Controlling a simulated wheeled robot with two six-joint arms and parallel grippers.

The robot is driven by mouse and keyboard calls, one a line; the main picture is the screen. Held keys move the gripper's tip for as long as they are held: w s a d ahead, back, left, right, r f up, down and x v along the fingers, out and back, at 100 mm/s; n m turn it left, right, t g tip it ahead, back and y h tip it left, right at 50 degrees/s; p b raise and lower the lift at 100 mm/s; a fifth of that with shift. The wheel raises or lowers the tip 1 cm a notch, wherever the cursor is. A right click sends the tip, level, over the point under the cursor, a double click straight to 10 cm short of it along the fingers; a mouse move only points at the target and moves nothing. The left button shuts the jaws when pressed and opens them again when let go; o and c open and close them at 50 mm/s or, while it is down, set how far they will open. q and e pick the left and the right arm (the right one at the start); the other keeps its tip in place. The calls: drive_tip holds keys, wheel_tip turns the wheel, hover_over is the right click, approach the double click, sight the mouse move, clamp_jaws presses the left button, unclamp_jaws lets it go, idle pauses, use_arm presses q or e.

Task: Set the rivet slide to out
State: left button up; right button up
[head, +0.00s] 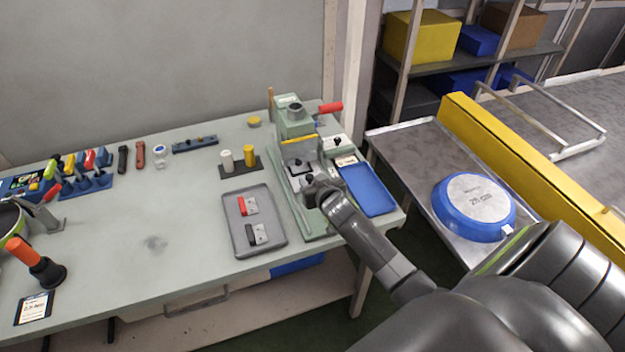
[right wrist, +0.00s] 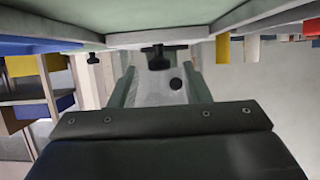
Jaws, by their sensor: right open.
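The green rivet press (head: 294,121) stands at the right end of the bench, with a red-handled lever on its right side. A pale slide plate with a black knob (head: 298,162) sits low on its front; I take this as the rivet slide. My right gripper (head: 312,184) is open just in front of the slide, over the press base. Whether it touches the knob I cannot tell. My left gripper is out of view.
A grey tray (head: 236,244) with red and black handle pieces lies left of the press. A blue tray (head: 368,190) lies to its right. A blue pan (head: 445,208) rests upside down on the metal side table. The bench middle is clear.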

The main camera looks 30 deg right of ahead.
drive_tip(key=shift+w+d+f, duration=0.15)
drive_tip(key=shift+w+f, duration=0.05)
drive_tip(key=shift+w, duration=0.25)
drive_tip(key=shift+c, duration=0.2)
clamp_jaws()
